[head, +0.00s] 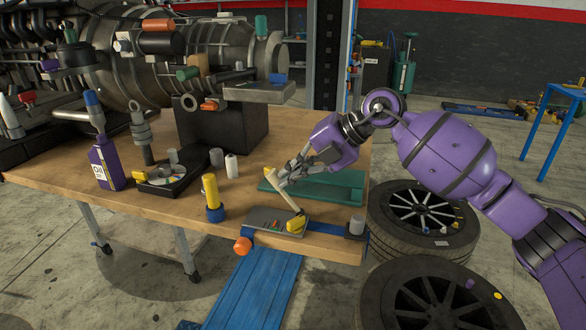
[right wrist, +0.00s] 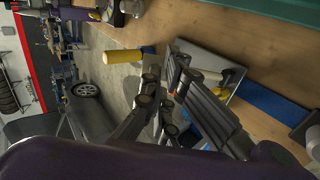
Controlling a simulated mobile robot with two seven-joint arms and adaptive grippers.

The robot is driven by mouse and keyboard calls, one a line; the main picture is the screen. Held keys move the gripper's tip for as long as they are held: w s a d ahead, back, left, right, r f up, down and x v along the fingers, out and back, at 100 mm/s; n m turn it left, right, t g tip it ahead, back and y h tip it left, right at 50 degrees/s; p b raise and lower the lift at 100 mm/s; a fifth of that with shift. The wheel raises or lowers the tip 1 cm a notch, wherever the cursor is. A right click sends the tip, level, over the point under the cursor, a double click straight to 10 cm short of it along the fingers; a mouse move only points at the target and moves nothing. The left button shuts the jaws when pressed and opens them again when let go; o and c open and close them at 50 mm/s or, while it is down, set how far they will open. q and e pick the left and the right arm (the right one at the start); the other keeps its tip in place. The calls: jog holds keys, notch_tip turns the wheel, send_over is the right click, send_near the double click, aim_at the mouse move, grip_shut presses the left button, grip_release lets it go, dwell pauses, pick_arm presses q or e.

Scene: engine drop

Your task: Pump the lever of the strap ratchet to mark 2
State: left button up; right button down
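The strap ratchet (head: 262,217) is a grey plate with yellow parts at the table's front edge. Its pale lever (head: 287,195) rises from the plate, leaning up and to the left. A blue strap (head: 325,228) runs from the plate across the table edge. My right gripper (head: 287,174) is at the lever's upper end. In the right wrist view its two fingers (right wrist: 165,78) stand apart, with the grey plate (right wrist: 222,92) beyond them; a finger partly covers the lever. Whether they touch the lever I cannot tell. The marks are not readable. My left gripper is out of view.
A yellow cylinder on a blue base (head: 212,199) stands left of the ratchet. A green tray (head: 345,188) lies behind it on the right. A grey cylinder (head: 357,224) stands at the table's right corner. Tyres (head: 425,212) lie on the floor beside the table.

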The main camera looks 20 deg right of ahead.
aim_at(273, 170)
jog(key=shift+w+a+r+g+h+p, duration=0.15)
jog(key=shift+w+a+g+h+p, duration=0.2)
jog(key=shift+p, duration=0.6)
jog(key=a+h+p, duration=0.1)
jog(key=p, duration=0.1)
jog(key=w+a+g+h+p, duration=0.1)
jog(key=shift+w+a+f+h+p, duration=0.2)
jog(key=shift+a+h+p, duration=0.05)
jog(key=shift+p, duration=0.1)
jog(key=f+g+h, duration=0.1)
jog(key=w+a+f+h, duration=0.1)
jog(key=a+f+g+h+p, duration=0.1)
jog(key=f, duration=0.1)
jog(key=shift+w+a+f+g, duration=0.1)
jog(key=shift+w+a+g, duration=0.05)
jog(key=shift+w+g, duration=0.2)
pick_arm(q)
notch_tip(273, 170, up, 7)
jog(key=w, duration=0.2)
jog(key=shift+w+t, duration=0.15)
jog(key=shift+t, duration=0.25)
pick_arm(e)
jog(key=shift+w+a+f, duration=0.15)
jog(key=shift+a+f, duration=0.05)
jog(key=shift+f, duration=0.25)
jog(key=shift+a, duration=0.1)
